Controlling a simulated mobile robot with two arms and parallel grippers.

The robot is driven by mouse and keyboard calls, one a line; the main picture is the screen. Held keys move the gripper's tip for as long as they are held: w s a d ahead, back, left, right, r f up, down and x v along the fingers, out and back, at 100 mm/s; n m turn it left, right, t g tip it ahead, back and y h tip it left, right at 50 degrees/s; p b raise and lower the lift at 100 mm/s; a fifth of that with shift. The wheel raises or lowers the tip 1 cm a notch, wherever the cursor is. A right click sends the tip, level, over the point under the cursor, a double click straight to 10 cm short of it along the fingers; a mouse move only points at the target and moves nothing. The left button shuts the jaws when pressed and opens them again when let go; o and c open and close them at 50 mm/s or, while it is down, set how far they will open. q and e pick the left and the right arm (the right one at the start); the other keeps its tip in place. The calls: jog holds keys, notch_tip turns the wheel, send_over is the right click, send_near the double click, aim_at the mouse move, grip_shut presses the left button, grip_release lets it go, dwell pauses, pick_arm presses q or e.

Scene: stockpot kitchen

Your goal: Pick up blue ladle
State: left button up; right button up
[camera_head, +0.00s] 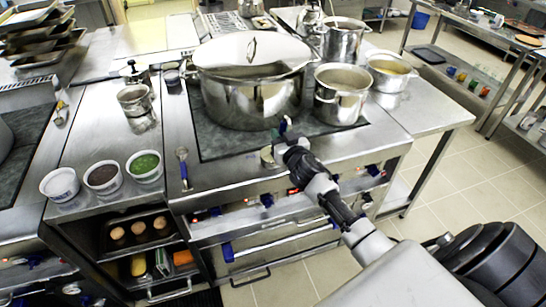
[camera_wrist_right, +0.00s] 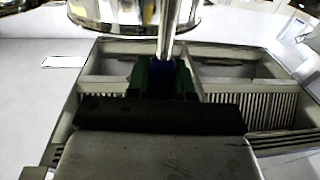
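My right gripper (camera_head: 286,140) reaches in from the lower right to the front edge of the stove, just in front of the large stockpot. In the right wrist view its green finger pads (camera_wrist_right: 165,82) are closed on both sides of a blue handle, which I take to be the blue ladle's (camera_wrist_right: 172,72). A shiny metal shaft runs from the handle toward the pot. In the head view only a small bit of blue (camera_head: 283,126) shows at the fingertips. The ladle's bowl cannot be made out. My left gripper is not in view.
The large stockpot (camera_head: 245,100) with its tilted lid (camera_head: 225,48) stands close behind the gripper. Smaller pots (camera_head: 341,100) stand to its right. A utensil with a blue end (camera_head: 183,168) lies left on the stove front. Several bowls (camera_head: 145,166) stand further left.

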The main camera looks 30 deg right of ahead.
grip_shut()
jog(key=shift+r, duration=0.1)
